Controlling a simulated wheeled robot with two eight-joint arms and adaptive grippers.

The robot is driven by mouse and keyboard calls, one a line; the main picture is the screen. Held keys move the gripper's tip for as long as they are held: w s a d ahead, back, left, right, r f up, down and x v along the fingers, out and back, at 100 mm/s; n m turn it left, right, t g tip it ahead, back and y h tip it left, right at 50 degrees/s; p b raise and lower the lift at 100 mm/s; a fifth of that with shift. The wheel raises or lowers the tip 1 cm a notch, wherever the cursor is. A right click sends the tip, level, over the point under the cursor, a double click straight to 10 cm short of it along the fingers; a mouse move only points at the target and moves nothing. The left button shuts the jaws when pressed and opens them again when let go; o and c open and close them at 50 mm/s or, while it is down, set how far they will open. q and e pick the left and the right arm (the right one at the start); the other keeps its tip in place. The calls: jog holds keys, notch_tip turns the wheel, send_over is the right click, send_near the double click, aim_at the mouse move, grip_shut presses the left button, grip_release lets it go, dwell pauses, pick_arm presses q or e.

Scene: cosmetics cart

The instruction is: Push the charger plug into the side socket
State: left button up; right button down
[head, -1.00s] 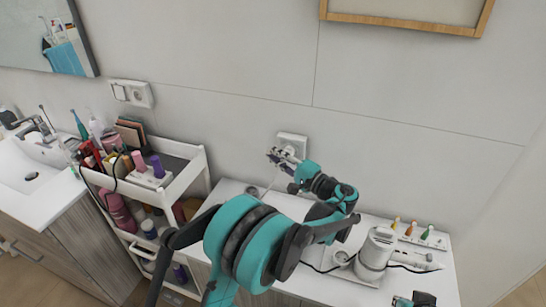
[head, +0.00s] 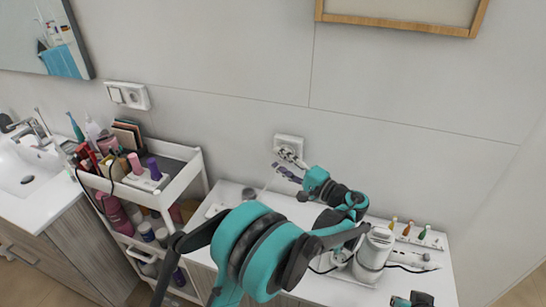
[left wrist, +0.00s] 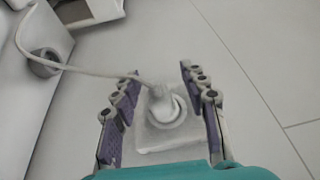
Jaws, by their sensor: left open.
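The side socket (head: 289,143) is a white square plate on the tiled wall above the right cabinet. It also shows in the left wrist view (left wrist: 168,138). There the white charger plug (left wrist: 158,93) sits at the socket's round recess, with its cable running left. I cannot tell exactly how deep it sits. My left gripper (head: 287,170) is open just in front of the socket. In the left wrist view its purple-padded fingers (left wrist: 160,88) are on either side of the plug, apart from it. My right gripper's fingers do not show.
A grey round object (left wrist: 42,66) lies by the cable on the white countertop (head: 229,190). A white device (head: 374,252) and small coloured brush heads (head: 408,228) stand at the right. A cart (head: 190,178) full of cosmetics stands left. The wall right of the socket is clear.

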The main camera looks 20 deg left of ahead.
aim_at(282, 163)
pick_arm(q)
jog(key=shift+v, duration=2.05)
jog(key=shift+r, duration=0.1)
